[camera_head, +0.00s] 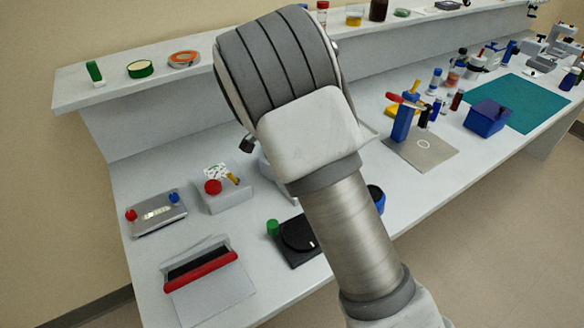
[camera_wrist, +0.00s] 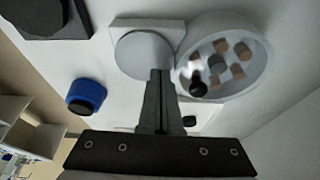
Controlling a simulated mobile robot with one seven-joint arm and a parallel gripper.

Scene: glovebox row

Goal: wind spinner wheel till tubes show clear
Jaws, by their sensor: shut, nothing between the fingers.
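The spinner shows in the wrist view as a pale round drum (camera_wrist: 259,78) with several brown and grey tubes (camera_wrist: 221,45) inside. The tubes look soft-edged, and a bright glare lies at the drum's left. A dark knob (camera_wrist: 198,88) sits in front of the drum's lower left rim. A grey round disc (camera_wrist: 135,50) on a pale plate stands left of the drum. My gripper (camera_wrist: 160,74) is shut and empty, its fingertips over the disc's lower right edge; contact cannot be told. In the head view my arm hides the gripper and most of the spinner.
A blue-and-black round piece (camera_wrist: 86,96) stands left of my gripper. The head view shows a black dial box (camera_head: 297,238), a grey box with a red button (camera_head: 226,193) and a red-handled sealer (camera_head: 201,270). A metal stand (camera_head: 425,150) is right of my arm.

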